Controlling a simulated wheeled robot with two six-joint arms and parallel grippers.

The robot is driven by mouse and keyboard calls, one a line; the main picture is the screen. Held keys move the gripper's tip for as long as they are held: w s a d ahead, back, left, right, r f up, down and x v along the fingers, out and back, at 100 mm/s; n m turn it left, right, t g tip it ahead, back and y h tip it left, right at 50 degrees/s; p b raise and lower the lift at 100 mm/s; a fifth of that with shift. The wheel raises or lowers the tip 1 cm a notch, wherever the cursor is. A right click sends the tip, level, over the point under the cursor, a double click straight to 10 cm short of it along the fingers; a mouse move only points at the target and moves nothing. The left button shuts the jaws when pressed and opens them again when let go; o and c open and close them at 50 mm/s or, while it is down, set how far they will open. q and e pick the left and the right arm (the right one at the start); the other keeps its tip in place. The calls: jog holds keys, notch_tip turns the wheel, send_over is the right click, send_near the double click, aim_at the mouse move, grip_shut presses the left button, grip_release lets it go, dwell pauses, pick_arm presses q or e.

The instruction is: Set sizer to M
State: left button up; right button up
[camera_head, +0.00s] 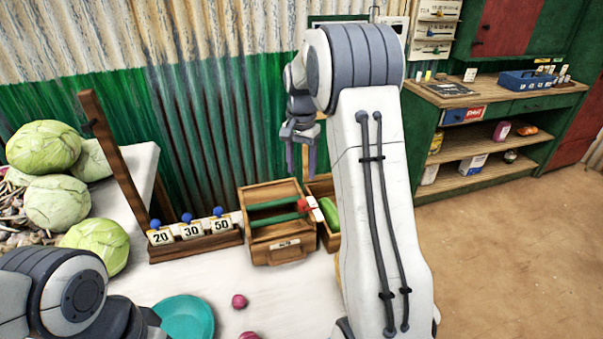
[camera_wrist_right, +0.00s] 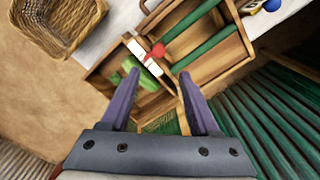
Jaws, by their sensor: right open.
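The sizer looks to be the wooden box (camera_head: 285,251) with two green bars and a red piece (camera_head: 304,205) at its right end, beside a white marked strip. It also shows in the right wrist view, with its red piece (camera_wrist_right: 156,51) and white strip (camera_wrist_right: 140,56) ahead of my fingers. The strip's letters are too small to read. My right gripper (camera_head: 301,160) is open and empty, pointing down above and behind the box, apart from it. It also shows in the wrist view (camera_wrist_right: 158,82). My left arm enters at lower left; its gripper is out of view.
A second wooden crate with green vegetables (camera_head: 321,204) stands right beside the box. A teal plate (camera_head: 187,318), pink vegetables (camera_head: 239,301) and cabbages (camera_head: 99,245) are nearby. The corrugated wall (camera_head: 210,120) is behind.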

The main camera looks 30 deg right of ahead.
aim_at(302, 201)
notch_tip(302, 201, down, 10)
jog(key=shift+s+f+b, duration=0.15)
jog(key=shift+f+b, duration=0.1)
jog(key=shift+b, duration=0.1)
dwell(0.5)
grip_shut()
jog(key=shift+r, duration=0.1)
dwell(1.3)
